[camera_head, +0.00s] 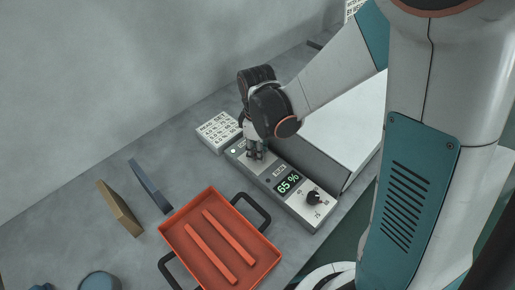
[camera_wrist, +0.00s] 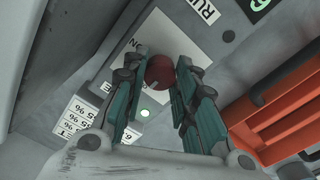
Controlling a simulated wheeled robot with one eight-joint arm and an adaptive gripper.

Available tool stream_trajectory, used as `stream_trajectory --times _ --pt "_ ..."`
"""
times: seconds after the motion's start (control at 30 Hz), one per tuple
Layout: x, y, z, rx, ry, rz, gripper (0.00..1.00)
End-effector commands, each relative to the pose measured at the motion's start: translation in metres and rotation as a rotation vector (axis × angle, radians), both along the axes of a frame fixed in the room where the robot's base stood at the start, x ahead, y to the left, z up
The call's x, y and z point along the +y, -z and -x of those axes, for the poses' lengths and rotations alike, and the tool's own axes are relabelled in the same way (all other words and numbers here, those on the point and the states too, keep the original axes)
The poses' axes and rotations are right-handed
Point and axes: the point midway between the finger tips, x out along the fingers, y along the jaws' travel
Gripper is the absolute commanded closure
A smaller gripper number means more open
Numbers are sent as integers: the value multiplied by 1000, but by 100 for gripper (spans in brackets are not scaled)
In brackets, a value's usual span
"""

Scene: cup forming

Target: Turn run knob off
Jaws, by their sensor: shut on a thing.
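The run knob (camera_wrist: 159,71) is a dark red round knob on a white plate, seen in the wrist view with part of a RUN label beside it. My gripper (camera_wrist: 162,78) is shut on it, with one teal finger on each side. In the head view my gripper (camera_head: 255,152) reaches down onto the far end of the grey control panel (camera_head: 298,205) and hides the knob there.
The panel has a green 65 % display (camera_head: 288,184) and a black dial (camera_head: 314,197) at its near end. An orange tray (camera_head: 178,232) with two bars and black handles lies in front. A white printed card (camera_head: 218,131) lies beyond the panel, and a large pale box (camera_head: 345,130) stands behind.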

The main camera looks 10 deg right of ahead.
Motion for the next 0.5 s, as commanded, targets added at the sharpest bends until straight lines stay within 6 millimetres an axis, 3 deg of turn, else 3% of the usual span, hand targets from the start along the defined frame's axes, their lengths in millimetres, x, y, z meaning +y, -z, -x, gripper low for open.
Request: stream_trajectory --times 0.1,0.13,0.2,0.5 --pt "0 0 0 0 0 1 97" --pt "0 0 0 0 0 1 69" --pt "0 0 0 0 0 1 53" --pt "0 0 0 0 1 0 52"
